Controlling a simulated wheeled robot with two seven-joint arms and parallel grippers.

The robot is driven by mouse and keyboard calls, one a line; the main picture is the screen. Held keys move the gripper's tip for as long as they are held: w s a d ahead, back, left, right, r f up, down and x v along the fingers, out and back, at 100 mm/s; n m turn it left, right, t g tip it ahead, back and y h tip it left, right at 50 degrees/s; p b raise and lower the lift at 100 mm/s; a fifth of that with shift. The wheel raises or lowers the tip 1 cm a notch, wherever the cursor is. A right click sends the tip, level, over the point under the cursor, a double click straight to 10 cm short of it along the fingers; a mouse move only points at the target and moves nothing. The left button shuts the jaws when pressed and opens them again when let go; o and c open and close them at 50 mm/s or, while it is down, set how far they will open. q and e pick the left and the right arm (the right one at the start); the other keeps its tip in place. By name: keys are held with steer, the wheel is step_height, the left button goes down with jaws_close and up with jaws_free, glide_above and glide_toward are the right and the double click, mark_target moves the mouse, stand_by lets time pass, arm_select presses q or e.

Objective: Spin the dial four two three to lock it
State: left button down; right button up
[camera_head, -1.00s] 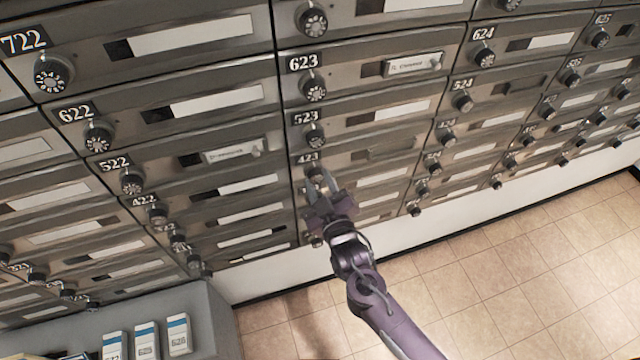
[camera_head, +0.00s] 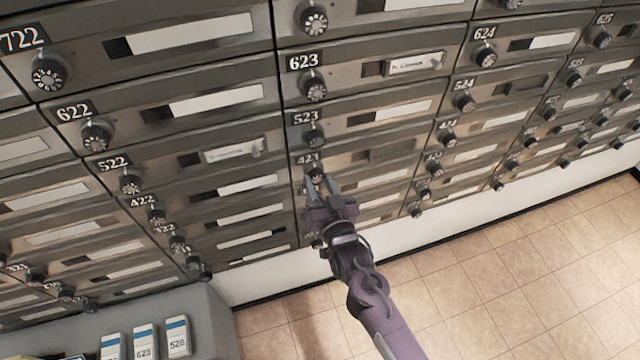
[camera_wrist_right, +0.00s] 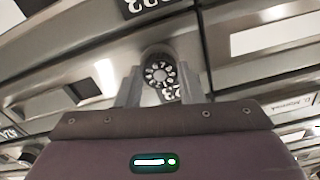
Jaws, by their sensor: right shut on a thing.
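The dial of mailbox 423 is a small black round knob with white markings, and it shows in the head view (camera_head: 315,174) just below the 423 label (camera_head: 308,159). In the right wrist view the dial (camera_wrist_right: 160,73) sits between the two grey fingers. My right gripper (camera_head: 322,185) comes up from below, and its fingers (camera_wrist_right: 161,86) are shut on the dial from both sides. The label beneath the dial in the wrist view is partly hidden by the gripper body. My left gripper is in neither view.
Other mailboxes with dials surround it, with the 523 dial (camera_head: 312,136) just above and the 422 dial (camera_head: 157,215) to the left. A grey counter (camera_head: 215,318) with several white-and-blue boxes (camera_head: 178,337) stands at lower left. The tiled floor (camera_head: 500,285) is clear.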

steer(key=shift+f+m, duration=0.1)
steer(key=shift+m, duration=0.2)
steer(key=o, duration=1)
steer(key=b+v, duration=0.1)
steer(key=v, duration=0.7)
steer(key=shift+b, duration=0.4)
